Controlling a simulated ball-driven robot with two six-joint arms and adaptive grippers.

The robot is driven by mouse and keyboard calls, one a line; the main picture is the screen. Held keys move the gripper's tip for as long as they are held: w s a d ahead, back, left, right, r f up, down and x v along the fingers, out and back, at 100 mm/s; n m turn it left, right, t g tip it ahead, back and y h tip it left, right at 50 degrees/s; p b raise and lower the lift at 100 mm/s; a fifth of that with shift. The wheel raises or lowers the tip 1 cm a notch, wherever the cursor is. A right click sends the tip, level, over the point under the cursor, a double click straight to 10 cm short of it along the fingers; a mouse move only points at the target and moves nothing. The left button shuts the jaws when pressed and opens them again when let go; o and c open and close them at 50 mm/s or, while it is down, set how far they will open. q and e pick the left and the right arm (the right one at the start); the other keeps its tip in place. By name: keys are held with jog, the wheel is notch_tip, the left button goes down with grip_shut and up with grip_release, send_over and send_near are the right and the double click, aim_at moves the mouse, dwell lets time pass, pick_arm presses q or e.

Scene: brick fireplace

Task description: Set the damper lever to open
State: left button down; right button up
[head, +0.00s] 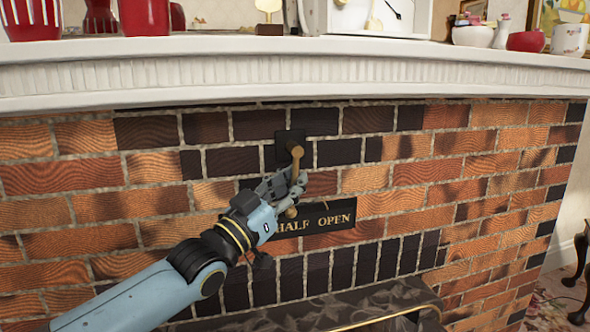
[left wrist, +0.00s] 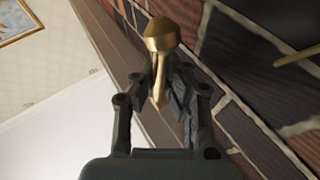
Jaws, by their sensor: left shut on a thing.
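The brass damper lever (head: 296,153) is mounted on a dark square plate (head: 285,141) on the brick wall under the mantel. My arm hides the plaque's left end. My left gripper (head: 292,187) is shut on the lever's lower part. In the left wrist view, the brass lever (left wrist: 161,38) stands between the two fingers of my gripper (left wrist: 165,85). My right gripper is not in view.
The white mantel (head: 300,72) juts out above the lever. Red pots, a white bowl (head: 473,36) and a mug (head: 570,39) stand on it. The dark firebox top with a brass rail (head: 395,316) is below. A chair leg shows at right.

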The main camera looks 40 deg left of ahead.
pick_arm(q)
jog(key=w+n+t+y+b, duration=0.1)
jog(key=n+t+y+b, duration=0.1)
jog(key=n+b, duration=0.1)
jog(key=d+n+t+y+b, duration=0.1)
jog(key=n+y+b, duration=0.2)
jog(key=w+d+n+t+y+b, duration=0.1)
jog(key=n+t+y+b, duration=0.1)
jog(key=n+b, duration=0.1)
jog(key=shift+w+d+r+t, duration=0.15)
jog(key=shift+w+r+t, duration=0.15)
jog(key=shift+w+r, duration=0.05)
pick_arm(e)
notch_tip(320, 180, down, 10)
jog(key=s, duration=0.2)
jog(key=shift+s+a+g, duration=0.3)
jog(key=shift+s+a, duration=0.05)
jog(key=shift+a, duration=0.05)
pick_arm(q)
jog(key=shift+b, duration=0.3)
jog(key=shift+r, duration=0.15)
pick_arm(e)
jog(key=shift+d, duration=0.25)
pick_arm(q)
jog(key=c, duration=1.4)
grip_release()
jog(key=shift+d, duration=0.1)
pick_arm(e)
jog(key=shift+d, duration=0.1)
